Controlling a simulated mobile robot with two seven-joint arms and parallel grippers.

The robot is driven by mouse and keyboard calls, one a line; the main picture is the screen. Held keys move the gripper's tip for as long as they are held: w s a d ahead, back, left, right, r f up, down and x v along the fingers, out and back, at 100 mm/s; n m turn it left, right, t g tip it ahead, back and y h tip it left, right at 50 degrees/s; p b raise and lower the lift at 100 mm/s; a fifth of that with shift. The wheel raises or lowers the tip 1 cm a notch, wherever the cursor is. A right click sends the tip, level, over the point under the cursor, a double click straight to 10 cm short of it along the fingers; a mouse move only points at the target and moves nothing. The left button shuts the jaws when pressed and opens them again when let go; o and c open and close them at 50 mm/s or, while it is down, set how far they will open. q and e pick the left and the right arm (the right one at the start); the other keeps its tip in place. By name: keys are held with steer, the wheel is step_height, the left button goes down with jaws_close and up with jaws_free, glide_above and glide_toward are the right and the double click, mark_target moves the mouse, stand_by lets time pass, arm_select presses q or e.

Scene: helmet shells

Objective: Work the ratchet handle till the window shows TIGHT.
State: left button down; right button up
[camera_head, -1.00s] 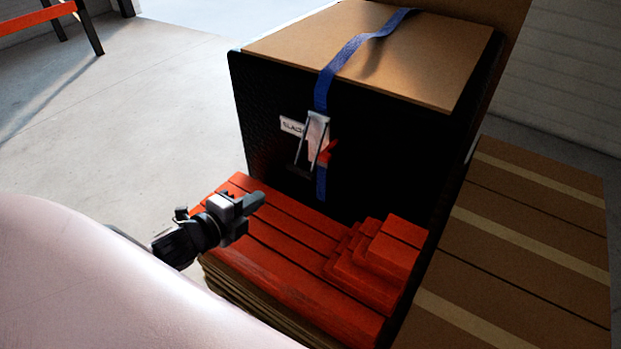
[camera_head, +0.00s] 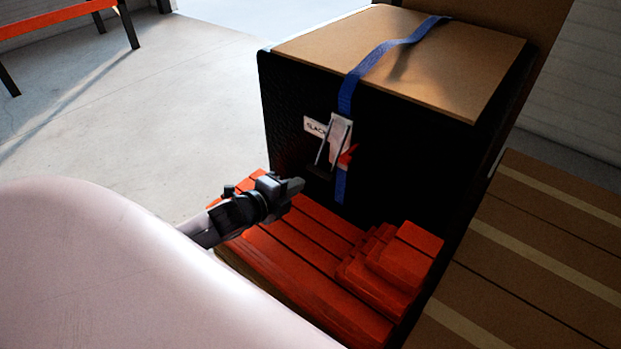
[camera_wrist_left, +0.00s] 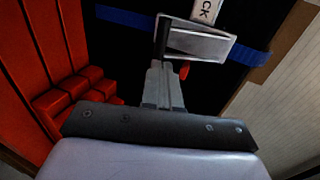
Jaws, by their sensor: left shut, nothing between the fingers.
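The ratchet (camera_head: 339,136) sits on a blue strap (camera_head: 347,95) against the front of a black crate (camera_head: 400,150). Its metal handle shows up close in the left wrist view (camera_wrist_left: 205,42), with a dark grip bar at one end. A red part (camera_head: 349,155) shows beside the ratchet. The window label (camera_head: 315,127) reads SLACK in the head view; only "CK" shows in the wrist view. My left gripper (camera_head: 301,184) is shut and empty, below and left of the handle in the head view. Whether its fingertips touch the handle I cannot tell. My right gripper is not in view.
Red slats (camera_head: 290,245) form a low platform in front of the crate, with stepped red blocks (camera_head: 400,255) at its right. A brown slatted surface (camera_head: 540,240) lies at right. Open floor (camera_head: 180,100) is at left.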

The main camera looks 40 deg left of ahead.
mark_target(318, 175)
arm_select(q)
steer(key=shift+x, duration=3.15)
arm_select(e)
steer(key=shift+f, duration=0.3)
arm_select(q)
steer(key=shift+w+f+b, duration=0.1)
steer(key=shift+f+b, duration=0.1)
steer(key=shift+b, duration=0.3)
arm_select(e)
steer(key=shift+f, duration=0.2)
